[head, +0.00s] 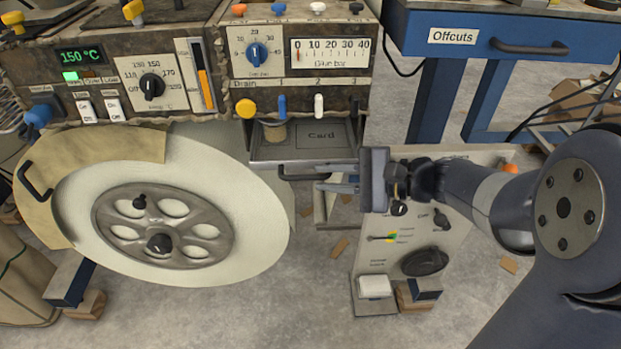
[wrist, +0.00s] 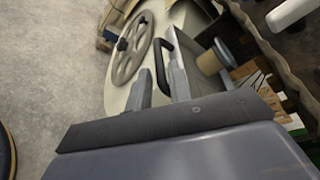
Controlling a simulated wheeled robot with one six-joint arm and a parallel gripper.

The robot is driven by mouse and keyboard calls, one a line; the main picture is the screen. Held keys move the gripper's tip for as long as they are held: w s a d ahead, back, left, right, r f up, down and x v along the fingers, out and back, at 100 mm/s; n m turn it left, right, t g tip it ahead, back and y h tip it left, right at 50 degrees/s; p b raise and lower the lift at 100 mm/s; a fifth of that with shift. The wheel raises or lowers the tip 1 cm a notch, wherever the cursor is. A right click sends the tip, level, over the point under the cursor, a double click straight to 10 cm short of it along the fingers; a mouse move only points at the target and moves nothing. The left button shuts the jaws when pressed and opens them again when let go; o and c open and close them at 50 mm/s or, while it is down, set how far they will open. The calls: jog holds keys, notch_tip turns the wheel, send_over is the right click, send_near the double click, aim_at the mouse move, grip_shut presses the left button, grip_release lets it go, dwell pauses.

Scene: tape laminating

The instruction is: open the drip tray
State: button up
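The drip tray (head: 262,160) is a grey metal tray under the drain valves, with its inside and the word "Card" visible from above. A dark bar handle (head: 300,177) is on its front. In the wrist view the black handle (wrist: 160,55) stands out from the grey tray front (wrist: 187,52). My gripper (head: 322,183) is at the right end of the handle, fingers pointing left. In the wrist view my gripper (wrist: 161,72) is open, with one finger on each side of the handle's near end. Contact with the handle cannot be told.
A large pale disc with a grey hub wheel (head: 165,227) stands left of the tray. A cork-coloured pot (head: 275,132) sits at the tray's left. A light control panel (head: 375,255) stands below my arm. The blue Offcuts drawer (head: 490,35) is at upper right.

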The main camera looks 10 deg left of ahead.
aim_at(318, 177)
jog(key=shift+x, duration=2.05)
grip_shut()
